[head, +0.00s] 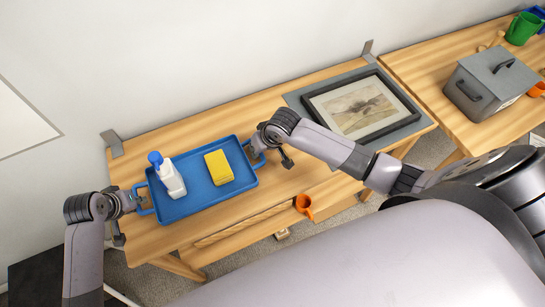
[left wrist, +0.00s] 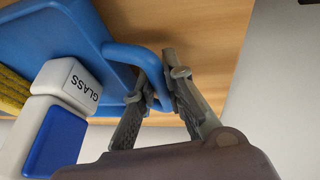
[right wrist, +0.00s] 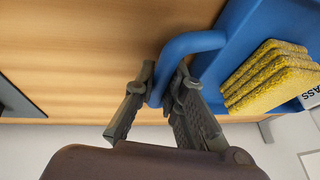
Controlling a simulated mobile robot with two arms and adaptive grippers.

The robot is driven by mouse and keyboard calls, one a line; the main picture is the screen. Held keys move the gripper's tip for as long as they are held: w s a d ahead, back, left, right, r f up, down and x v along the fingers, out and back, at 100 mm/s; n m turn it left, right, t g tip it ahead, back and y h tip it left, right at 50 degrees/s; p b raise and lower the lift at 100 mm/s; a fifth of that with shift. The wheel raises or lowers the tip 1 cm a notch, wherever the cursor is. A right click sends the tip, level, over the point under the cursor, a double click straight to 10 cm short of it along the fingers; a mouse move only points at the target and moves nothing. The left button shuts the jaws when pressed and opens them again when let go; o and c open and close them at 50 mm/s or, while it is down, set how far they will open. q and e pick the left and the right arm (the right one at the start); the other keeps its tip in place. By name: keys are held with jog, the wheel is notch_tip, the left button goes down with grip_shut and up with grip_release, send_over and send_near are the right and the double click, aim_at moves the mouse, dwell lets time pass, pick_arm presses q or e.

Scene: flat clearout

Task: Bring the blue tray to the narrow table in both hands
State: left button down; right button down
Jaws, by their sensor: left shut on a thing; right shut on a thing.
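The blue tray (head: 208,203) is on or just above the wooden table at the left in the head view; I cannot tell if it touches. The bottle's label reads GLASS in the left wrist view (left wrist: 72,82). My left gripper (head: 138,199) is shut on the tray's left handle, which shows between its fingers in the left wrist view (left wrist: 150,62). My right gripper (head: 256,151) is shut on the right handle, seen in the right wrist view (right wrist: 185,45).
A framed picture (head: 362,104) lies on a grey mat (head: 298,102) right of the tray. A second table at the right holds a grey lidded box (head: 488,82) and a green mug (head: 522,28). An orange mug (head: 304,205) is by the wooden table's front edge.

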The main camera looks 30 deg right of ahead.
pick_arm(q)
jog(key=shift+f, duration=0.35)
pick_arm(e)
jog(key=shift+f, duration=0.35)
pick_arm(q)
jog(key=c, duration=2)
grip_release()
jog(key=shift+s, duration=0.1)
pick_arm(e)
jog(key=shift+r, duration=0.1)
pick_arm(q)
jog(key=o, duration=0.4)
jog(key=shift+f, duration=0.1)
pick_arm(e)
jog(key=c, duration=1.6)
grip_release()
